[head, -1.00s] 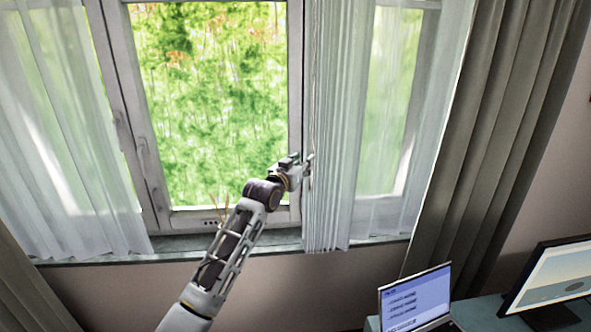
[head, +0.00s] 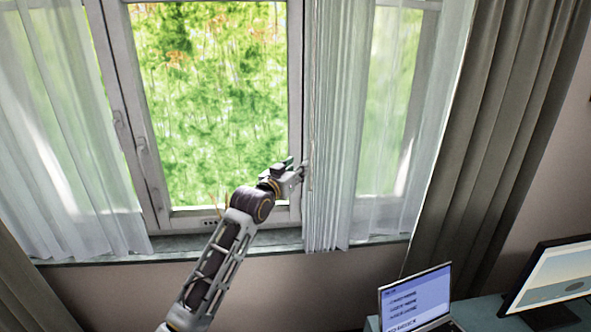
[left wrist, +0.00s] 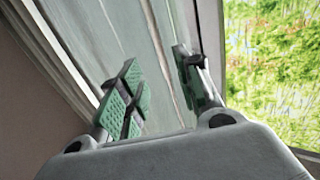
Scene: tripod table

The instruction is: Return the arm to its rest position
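My left arm reaches up from the bottom of the head view. My left gripper (head: 298,170) is in front of the window, at the left edge of the right sheer curtain (head: 330,150). In the left wrist view the two green-padded fingers of the left gripper (left wrist: 158,85) stand apart, with the pale curtain (left wrist: 110,45) seen behind and between them. I see nothing held. Whether the fingertips touch the curtain, I cannot tell. My right gripper is in neither view.
The window (head: 215,100) has a sill (head: 200,243) below it. A sheer curtain (head: 60,150) hangs at left and a dark curtain (head: 500,130) at right. A laptop (head: 415,300) and a monitor (head: 550,280) stand on a desk (head: 475,313) at lower right.

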